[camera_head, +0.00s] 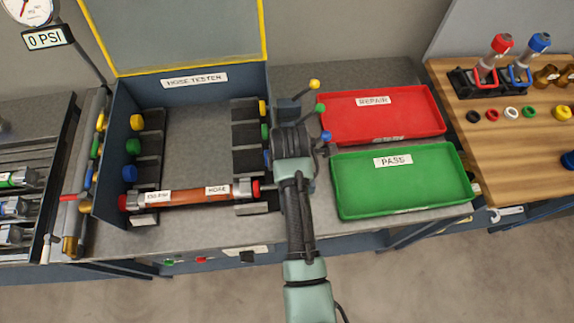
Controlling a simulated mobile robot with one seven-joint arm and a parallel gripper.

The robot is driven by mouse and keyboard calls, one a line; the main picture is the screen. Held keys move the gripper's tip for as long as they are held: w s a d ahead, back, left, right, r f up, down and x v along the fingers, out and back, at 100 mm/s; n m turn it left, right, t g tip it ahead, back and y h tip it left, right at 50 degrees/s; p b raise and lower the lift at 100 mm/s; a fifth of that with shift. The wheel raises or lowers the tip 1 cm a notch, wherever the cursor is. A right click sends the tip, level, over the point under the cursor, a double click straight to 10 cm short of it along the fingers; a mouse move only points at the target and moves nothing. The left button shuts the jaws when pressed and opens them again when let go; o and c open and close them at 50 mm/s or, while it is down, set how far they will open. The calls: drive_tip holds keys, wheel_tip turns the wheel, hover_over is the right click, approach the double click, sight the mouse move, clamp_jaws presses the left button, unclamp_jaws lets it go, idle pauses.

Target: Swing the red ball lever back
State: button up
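A row of ball levers stands on the right side of the hose tester: a yellow ball lever (314,84), a green ball lever (320,107) and a blue ball lever (326,136). I cannot see the red ball lever; my arm covers the spot in line with the others. My gripper (288,140) is over the right side of the tester, beside the blue ball. Its fingertips are hidden, so I cannot tell if it is open, shut or touching a lever. A brown hose (190,195) lies across the tester's front row between red end fittings.
A red REPAIR tray (345,127) and a green PASS tray (400,195) lie empty right of my arm. The tester's yellow-edged clear lid (175,35) is raised. A gauge sign (48,38) reads 0 PSI. A wooden bench (500,165) is at the right.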

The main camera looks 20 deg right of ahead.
clamp_jaws()
idle(1.4)
